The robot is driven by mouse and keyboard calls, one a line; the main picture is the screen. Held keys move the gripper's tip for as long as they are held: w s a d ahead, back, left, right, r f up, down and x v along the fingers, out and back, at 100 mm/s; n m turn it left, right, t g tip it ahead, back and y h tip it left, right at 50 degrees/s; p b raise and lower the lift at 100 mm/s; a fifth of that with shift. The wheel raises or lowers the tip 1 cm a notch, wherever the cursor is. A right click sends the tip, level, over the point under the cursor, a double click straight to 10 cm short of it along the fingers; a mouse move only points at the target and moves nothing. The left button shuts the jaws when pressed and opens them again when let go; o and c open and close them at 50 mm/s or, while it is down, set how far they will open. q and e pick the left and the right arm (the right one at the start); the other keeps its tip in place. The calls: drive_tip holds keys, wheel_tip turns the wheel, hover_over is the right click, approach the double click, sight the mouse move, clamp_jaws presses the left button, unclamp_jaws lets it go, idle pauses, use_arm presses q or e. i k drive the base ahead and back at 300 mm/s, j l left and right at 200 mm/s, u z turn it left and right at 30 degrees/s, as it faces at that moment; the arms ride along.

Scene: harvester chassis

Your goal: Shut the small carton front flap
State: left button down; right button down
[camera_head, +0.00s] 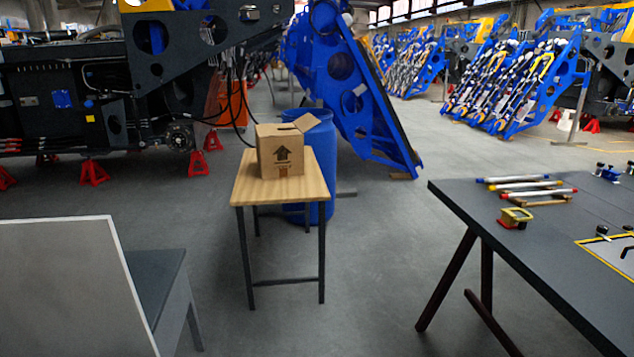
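The small carton (281,155) is a brown cardboard box standing upright on a small wooden table (305,190) near the middle of the view. An arrow print and small markings show on its near side. One flap (307,122) sticks up and outward at the carton's upper right. The flap on the near top edge is too small to make out clearly. Neither of my grippers shows in the head view.
A blue barrel (325,150) stands right behind the wooden table. A dark workbench (560,255) with rods and small tools is at the right. A grey panel (60,290) and a grey seat-like surface (155,285) are at the lower left. Open floor lies between them.

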sight(308, 121)
drive_tip(key=i, duration=0.7)
drive_tip(key=i+j+z, duration=0.15)
drive_tip(key=i, duration=0.6)
